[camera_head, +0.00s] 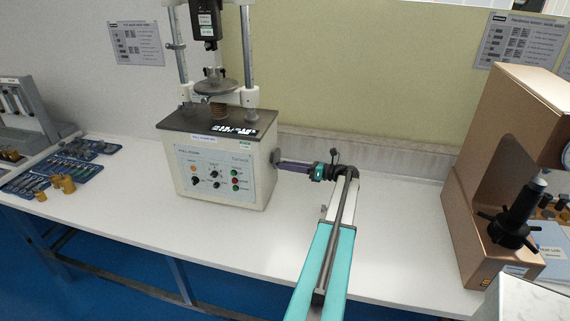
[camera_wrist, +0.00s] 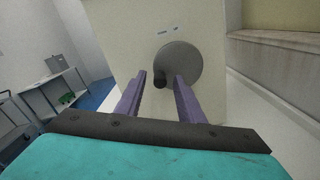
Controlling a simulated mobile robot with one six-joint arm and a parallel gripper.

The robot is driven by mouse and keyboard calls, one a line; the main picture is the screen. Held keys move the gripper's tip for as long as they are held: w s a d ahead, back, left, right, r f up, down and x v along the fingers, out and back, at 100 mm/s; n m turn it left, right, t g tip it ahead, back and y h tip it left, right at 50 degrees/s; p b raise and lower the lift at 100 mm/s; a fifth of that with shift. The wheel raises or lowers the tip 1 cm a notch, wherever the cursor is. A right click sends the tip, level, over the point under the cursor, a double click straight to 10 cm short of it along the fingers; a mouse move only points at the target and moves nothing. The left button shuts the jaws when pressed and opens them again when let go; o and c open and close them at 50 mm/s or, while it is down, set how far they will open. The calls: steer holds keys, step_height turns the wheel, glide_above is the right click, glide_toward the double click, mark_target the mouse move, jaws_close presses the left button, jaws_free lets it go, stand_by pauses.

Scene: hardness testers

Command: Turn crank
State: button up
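The crank is a grey disc (camera_wrist: 184,62) with a short dark knob (camera_wrist: 160,80) at its lower left, on the side of a cream tester (camera_wrist: 120,40). In the head view the crank (camera_head: 274,157) shows edge-on at the right side of the tester (camera_head: 222,172). My gripper (camera_head: 282,162) reaches it from the right. In the wrist view the purple fingers of my gripper (camera_wrist: 160,75) are apart, with the knob between their tips in the picture. I see gaps on both sides of the knob. Whether the tips reach past its end is unclear.
The tester stands on a white bench (camera_head: 390,225). A brown machine (camera_head: 490,150) with a black spoked handle (camera_head: 512,228) stands at the right. Blue trays (camera_head: 75,155) with small parts lie at the left. The bench between tester and brown machine is clear apart from my arm.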

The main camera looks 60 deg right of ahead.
steer(key=shift+x, duration=0.8)
jaws_close()
steer(key=shift+f, duration=0.15)
